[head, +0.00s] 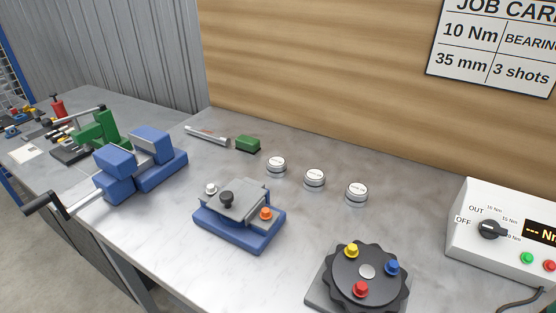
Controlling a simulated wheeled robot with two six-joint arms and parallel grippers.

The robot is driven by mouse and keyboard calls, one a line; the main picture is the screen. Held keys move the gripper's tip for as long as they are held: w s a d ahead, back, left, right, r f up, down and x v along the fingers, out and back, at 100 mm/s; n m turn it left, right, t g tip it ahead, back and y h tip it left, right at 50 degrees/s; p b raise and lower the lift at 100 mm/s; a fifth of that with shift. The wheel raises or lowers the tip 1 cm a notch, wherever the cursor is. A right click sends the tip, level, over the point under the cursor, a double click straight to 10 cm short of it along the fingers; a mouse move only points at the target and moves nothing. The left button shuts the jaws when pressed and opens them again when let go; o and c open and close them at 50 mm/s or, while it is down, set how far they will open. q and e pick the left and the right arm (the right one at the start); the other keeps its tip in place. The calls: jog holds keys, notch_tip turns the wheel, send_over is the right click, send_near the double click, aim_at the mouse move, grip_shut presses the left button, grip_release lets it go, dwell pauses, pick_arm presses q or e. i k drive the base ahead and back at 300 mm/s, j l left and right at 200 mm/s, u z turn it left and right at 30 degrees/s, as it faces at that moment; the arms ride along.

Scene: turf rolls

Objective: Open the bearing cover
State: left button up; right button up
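A grey plate with a black knob (227,198), a white cap and an orange cap lies over a blue base (228,236) on the workbench, in the middle of the head view. It looks like the bearing cover, but no label confirms this. The plate sits on the base with no clear gap between them. Neither of my grippers shows in the head view.
A blue vise (140,165) with a black crank stands to the left. Several white-topped round tins (315,179) and a green block (248,144) lie behind. A black dial (368,272) with coloured knobs and a control box (500,230) stand to the right.

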aim_at(239, 199)
jog(key=k+j+z, duration=0.15)
jog(key=k+z, duration=0.2)
jog(key=k, duration=0.55)
